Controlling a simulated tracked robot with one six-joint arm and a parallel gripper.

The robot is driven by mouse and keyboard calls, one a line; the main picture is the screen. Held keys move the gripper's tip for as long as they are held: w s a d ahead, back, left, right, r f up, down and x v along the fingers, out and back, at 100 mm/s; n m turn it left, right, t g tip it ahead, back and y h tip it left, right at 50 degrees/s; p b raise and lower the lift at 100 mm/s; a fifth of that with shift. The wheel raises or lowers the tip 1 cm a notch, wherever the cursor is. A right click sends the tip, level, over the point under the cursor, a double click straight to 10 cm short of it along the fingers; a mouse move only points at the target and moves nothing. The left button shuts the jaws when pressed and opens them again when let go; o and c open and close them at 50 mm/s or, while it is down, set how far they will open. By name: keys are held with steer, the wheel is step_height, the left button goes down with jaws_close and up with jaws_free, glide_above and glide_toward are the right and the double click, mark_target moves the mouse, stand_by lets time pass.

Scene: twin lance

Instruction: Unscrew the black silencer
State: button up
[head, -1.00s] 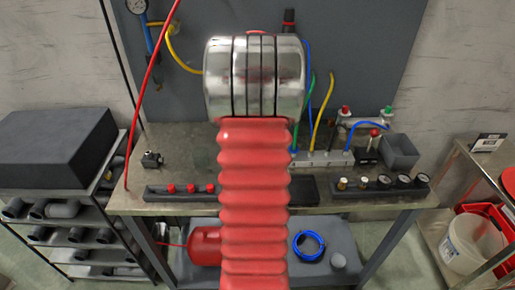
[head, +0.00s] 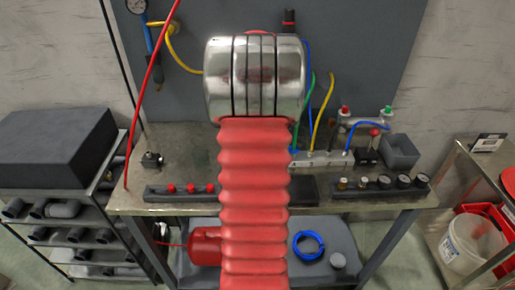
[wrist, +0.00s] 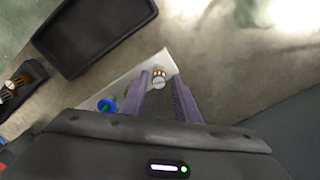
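My gripper (wrist: 161,80) is open in the wrist view, with its two purple fingers apart. A small pale, round-topped fitting with a brass-coloured part (wrist: 159,80) shows between the fingertips, at the end of a white block (wrist: 128,82). I cannot tell whether the fingers touch it. I cannot clearly make out a black silencer in either view. In the head view the white block (head: 325,159) stands on the workbench (head: 200,150), partly behind my red-sleeved arm, which also hides my gripper.
A blue fitting (wrist: 107,105) sits beside the left finger. A black tray (wrist: 95,32) lies at upper left in the wrist view. A black rack with brass fittings (head: 378,187) stands at the bench's front. Blue, green and yellow hoses (head: 322,108) rise behind the block.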

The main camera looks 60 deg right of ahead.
steer(key=m, duration=0.5)
steer(key=shift+m, duration=0.3)
jaws_close()
steer(key=shift+d, duration=0.1)
stand_by(0.4)
steer(key=n, duration=0.6)
steer(key=shift+w+r, duration=0.15)
steer(key=n, duration=1.8)
steer(key=shift+r, duration=0.1)
